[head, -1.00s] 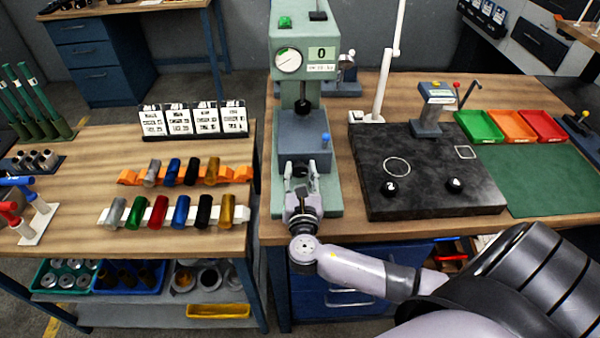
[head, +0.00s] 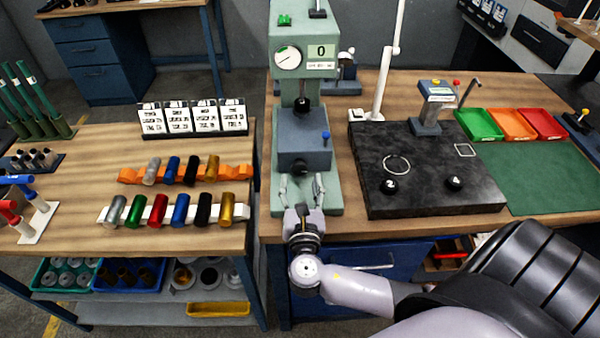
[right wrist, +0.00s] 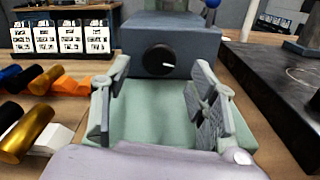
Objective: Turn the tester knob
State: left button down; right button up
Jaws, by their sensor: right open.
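The tester (head: 329,195) is a pale green machine with a dial gauge and a display reading 0. Its black round knob (head: 300,167) is on the front of the grey-blue block. In the right wrist view the knob (right wrist: 160,60) shows a white mark pointing right and slightly down. My right gripper (head: 301,183) is open and empty, in front of the knob and apart from it. In the right wrist view its fingers (right wrist: 163,75) stand wide on either side of the knob, over the tester's green base. My left gripper is not in view.
A black slab (head: 430,200) with two black knobs numbered 2 and 4 lies right of the tester. Coloured cylinders on an orange rack (head: 130,176) and a white rack (head: 104,217) are on the left bench. A blue-topped lever (head: 325,138) rises beside the tester block.

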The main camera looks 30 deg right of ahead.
jog(key=v, duration=0.7)
jog(key=shift+s+a, duration=0.1)
dwell(1.0)
